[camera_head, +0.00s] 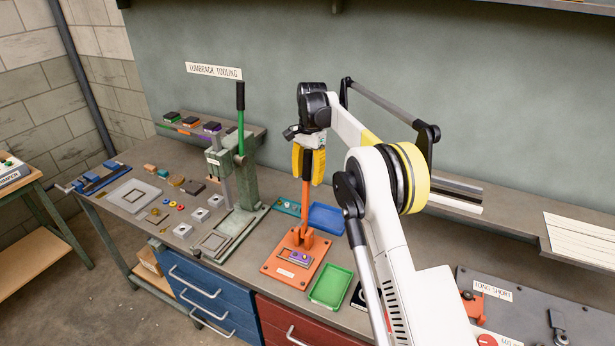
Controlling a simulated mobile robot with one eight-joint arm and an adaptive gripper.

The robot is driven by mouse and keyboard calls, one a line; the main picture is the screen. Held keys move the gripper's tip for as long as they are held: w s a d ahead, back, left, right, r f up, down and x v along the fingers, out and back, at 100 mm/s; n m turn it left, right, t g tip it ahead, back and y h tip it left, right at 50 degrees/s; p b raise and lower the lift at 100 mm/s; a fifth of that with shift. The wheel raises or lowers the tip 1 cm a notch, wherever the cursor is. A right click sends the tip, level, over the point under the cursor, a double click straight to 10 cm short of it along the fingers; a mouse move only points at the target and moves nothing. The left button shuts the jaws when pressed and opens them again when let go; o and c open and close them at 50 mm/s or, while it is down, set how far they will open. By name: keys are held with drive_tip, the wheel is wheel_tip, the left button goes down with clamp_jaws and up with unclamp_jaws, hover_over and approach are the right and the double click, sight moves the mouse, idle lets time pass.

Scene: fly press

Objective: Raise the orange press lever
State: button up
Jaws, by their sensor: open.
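The orange press lever (305,204) stands nearly upright, leaning slightly, on an orange base plate (275,262) on the bench. Its dark grip rises towards my gripper. My gripper (307,176) is open and points down, with a yellow finger on each side of the dark grip in the picture. I cannot tell whether the fingers touch it. The top of the grip is partly hidden by the gripper.
A green press (249,182) with its own tall lever stands to the left. A blue tray (328,217) and a green tray (331,287) lie close to the orange base. Small parts cover the bench further left. A grey wall is behind.

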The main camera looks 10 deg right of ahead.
sight(309, 154)
drive_tip(key=r, duration=0.7)
drive_tip(key=shift+w+d+r, duration=0.25)
drive_tip(key=shift+w, duration=0.1)
